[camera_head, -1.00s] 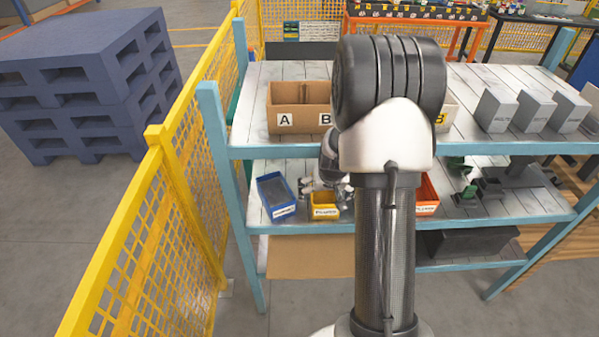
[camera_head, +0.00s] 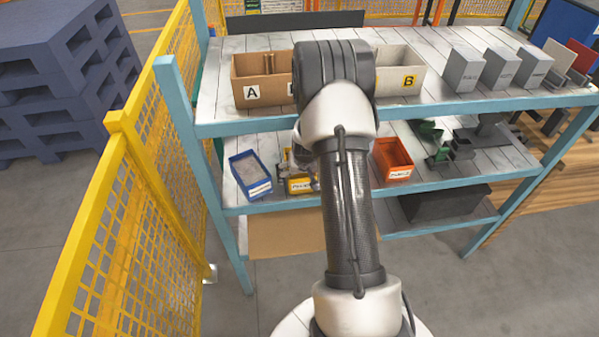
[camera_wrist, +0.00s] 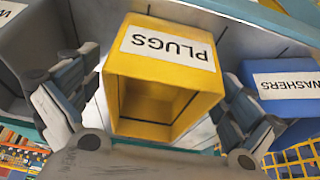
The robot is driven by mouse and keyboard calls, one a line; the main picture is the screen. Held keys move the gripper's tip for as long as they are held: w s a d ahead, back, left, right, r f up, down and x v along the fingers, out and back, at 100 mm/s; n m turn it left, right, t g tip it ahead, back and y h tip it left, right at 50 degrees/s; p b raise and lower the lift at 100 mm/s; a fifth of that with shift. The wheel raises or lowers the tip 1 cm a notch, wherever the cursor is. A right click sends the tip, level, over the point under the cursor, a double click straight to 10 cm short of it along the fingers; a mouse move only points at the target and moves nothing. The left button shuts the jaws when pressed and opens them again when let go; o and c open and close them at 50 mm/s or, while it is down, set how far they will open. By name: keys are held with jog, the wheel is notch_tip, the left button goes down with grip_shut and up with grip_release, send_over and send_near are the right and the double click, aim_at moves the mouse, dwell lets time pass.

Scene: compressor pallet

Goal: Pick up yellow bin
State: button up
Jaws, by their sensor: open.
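The yellow bin (camera_head: 300,186) stands on the middle shelf, partly hidden behind my arm in the head view. In the wrist view the yellow bin (camera_wrist: 163,83) fills the middle, with an upside-down white PLUGS label on it. My gripper (camera_wrist: 158,100) is open, with one finger on each side of the yellow bin. The fingers look close to its sides; I cannot tell if they touch. In the head view my gripper is mostly hidden by my arm.
A blue bin (camera_head: 250,175) stands left of the yellow bin; its WASHERS label shows in the wrist view (camera_wrist: 290,86). An orange bin (camera_head: 392,159) stands to the right. The upper shelf (camera_head: 430,103) lies above. A yellow mesh fence (camera_head: 130,220) stands at the left.

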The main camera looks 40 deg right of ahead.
jog(key=shift+c, duration=0.4)
jog(key=c, duration=1.1)
